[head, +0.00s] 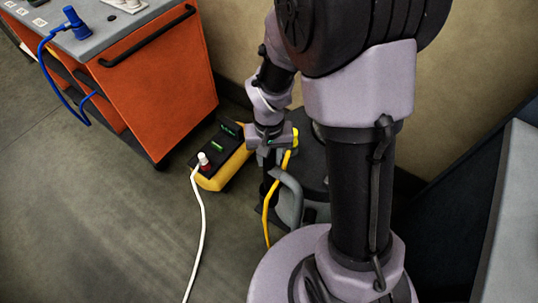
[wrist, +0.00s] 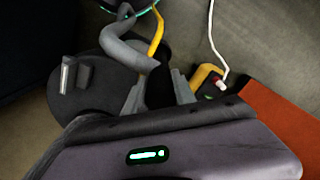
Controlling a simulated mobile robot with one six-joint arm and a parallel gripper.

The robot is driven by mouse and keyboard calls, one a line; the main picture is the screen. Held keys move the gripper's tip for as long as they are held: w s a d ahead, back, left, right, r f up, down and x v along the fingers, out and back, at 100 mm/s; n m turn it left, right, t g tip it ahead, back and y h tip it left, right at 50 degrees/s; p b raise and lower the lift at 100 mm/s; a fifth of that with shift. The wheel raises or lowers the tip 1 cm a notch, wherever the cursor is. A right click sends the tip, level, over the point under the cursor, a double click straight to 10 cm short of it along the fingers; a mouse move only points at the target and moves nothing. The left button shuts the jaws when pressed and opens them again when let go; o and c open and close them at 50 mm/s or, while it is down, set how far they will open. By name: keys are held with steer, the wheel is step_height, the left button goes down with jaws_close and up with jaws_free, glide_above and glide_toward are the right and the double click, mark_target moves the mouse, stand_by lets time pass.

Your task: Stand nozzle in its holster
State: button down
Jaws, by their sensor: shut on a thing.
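My gripper (head: 270,150) is shut on the nozzle, a dark piece that hangs below it in the head view (head: 267,187). In the wrist view the nozzle (wrist: 158,88) shows as a black shape between my grey fingers (wrist: 158,94). A thick grey hose (wrist: 125,48) curves beside it; this hose also shows in the head view (head: 291,199). A dark round machine body (wrist: 93,92) stands beside the gripper, with a short light grey upright (wrist: 67,75) on it. I cannot tell whether that upright is the holster. The nozzle's lower end is hidden in the wrist view.
An orange cart (head: 160,85) stands at the left. A yellow power strip (head: 222,170) with a white-corded plug (head: 203,158) lies on the floor beside the gripper. A yellow cable (head: 266,215) runs down near the hose. A wall (head: 335,110) is behind. Floor at lower left is mostly free.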

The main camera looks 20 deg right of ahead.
steer(key=shift+f, duration=1.25)
steer(key=c, duration=0.9)
jaws_free()
steer(key=shift+c, duration=0.2)
step_height(320, 180, up, 17)
steer(key=p, duration=0.8)
steer(key=shift+r, duration=0.15)
steer(key=s+a+r+t+y, duration=0.1)
steer(key=s+a+r+t, duration=0.1)
steer(key=s+r, duration=0.4)
steer(key=s+a+r+m+t+y, duration=0.1)
steer(key=s+r+t, duration=0.2)
steer(key=s+r, duration=0.3)
step_height(320, 180, up, 5)
steer(key=shift+s+a+f+m+t, duration=0.2)
steer(key=shift+s+a+m+t, duration=0.1)
steer(key=shift+a+t, duration=0.1)
